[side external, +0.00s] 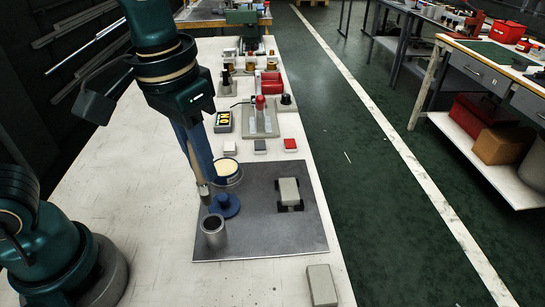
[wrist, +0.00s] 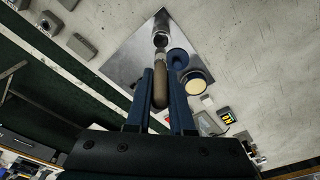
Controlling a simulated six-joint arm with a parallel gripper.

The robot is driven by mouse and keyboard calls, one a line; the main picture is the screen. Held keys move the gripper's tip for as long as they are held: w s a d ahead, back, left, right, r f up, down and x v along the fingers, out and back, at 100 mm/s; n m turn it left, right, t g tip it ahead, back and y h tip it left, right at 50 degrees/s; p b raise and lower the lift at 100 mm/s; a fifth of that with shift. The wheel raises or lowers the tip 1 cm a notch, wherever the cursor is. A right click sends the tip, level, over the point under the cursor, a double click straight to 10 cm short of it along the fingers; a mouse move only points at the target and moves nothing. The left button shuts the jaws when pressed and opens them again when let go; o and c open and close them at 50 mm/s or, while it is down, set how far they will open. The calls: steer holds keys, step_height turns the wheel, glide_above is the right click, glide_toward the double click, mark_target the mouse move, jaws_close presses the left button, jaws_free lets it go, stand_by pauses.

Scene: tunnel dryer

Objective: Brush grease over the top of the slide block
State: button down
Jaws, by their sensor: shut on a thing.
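My gripper (side external: 203,180) points down with its long blue fingers shut on a brush. The brush (wrist: 160,88) has a brown handle and a pale metal collar; its tip points toward the grey metal cup (side external: 213,231), close above its rim. I cannot tell whether the tip touches. The grease tin (side external: 227,170), open with pale yellow grease, stands at the plate's back edge; it also shows in the wrist view (wrist: 195,82). The slide block (side external: 289,190) is a pale grey block on a black base on the plate, hidden in the wrist view.
A round blue lid (side external: 224,206) with a knob lies between cup and tin. The dark metal plate (side external: 260,235) is clear between lid and block. A loose grey block (side external: 322,285) lies by the front right edge. Several small fixtures stand behind, including a red-knobbed one (side external: 260,103).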

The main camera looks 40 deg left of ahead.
steer(key=w+a+t+y, duration=0.3)
steer(key=w+a, duration=0.6)
steer(key=w, duration=0.1)
steer(key=shift+d+f, duration=0.15)
steer(key=shift+f, duration=3.05)
steer(key=shift+f, duration=0.6)
steer(key=shift+r, duration=0.1)
step_height(320, 180, up, 7)
